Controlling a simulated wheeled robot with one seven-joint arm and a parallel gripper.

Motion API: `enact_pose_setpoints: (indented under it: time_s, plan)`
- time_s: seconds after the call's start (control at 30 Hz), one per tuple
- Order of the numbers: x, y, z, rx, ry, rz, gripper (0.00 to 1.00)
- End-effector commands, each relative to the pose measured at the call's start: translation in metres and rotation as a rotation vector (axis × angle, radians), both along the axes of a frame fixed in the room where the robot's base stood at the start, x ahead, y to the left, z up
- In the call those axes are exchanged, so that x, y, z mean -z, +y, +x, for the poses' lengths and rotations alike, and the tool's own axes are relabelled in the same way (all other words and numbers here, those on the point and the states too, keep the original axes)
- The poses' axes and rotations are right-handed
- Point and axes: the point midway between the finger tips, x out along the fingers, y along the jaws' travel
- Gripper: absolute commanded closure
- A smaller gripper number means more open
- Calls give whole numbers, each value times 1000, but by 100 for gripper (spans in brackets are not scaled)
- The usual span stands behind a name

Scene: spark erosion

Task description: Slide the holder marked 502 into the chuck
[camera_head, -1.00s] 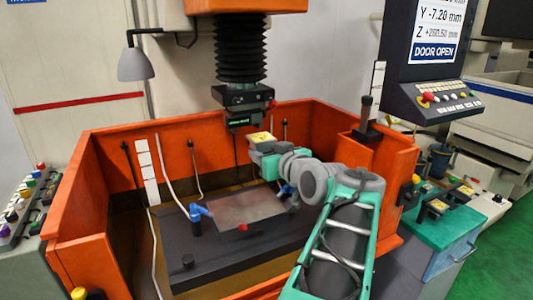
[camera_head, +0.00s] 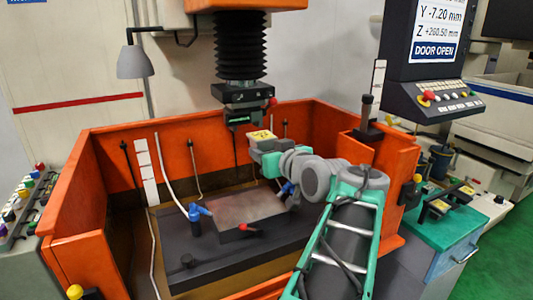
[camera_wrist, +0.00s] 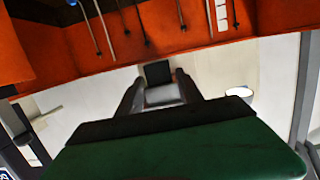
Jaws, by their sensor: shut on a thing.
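The chuck (camera_head: 242,94) is the dark block under the black bellows, with a smaller dark part with green lettering (camera_head: 240,117) below it. My gripper (camera_head: 259,139) is below and slightly right of the chuck, apart from it in the picture. It is shut on a holder with a yellow marked top (camera_head: 261,135); the number is too small to read. In the wrist view my gripper's two grey fingers (camera_wrist: 160,92) close on a small dark and grey piece (camera_wrist: 158,72), seemingly the held holder. The chuck's opening is not visible.
Rods and hoses line the back wall. A lamp (camera_head: 134,63) hangs at upper left.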

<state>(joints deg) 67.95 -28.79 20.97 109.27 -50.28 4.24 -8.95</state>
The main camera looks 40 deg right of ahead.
Motion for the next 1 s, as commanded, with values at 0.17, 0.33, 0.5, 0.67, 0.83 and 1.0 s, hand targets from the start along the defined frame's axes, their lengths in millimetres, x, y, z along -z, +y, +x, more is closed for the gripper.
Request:
enact_pose_setpoints:
  time_s: [0.17,0.33,0.5,0.67,0.83,1.0]
  plan:
    - [-2,0,0,0,-2,-3,100]
    - [-2,-1,4,0,-2,-3,100]
    - [-2,-3,12,-2,-2,-2,100]
    - [-2,-5,19,-2,-2,-3,100]
    - [-2,-8,26,0,-2,-3,100]
    - [-2,-9,34,-2,-3,-4,100]
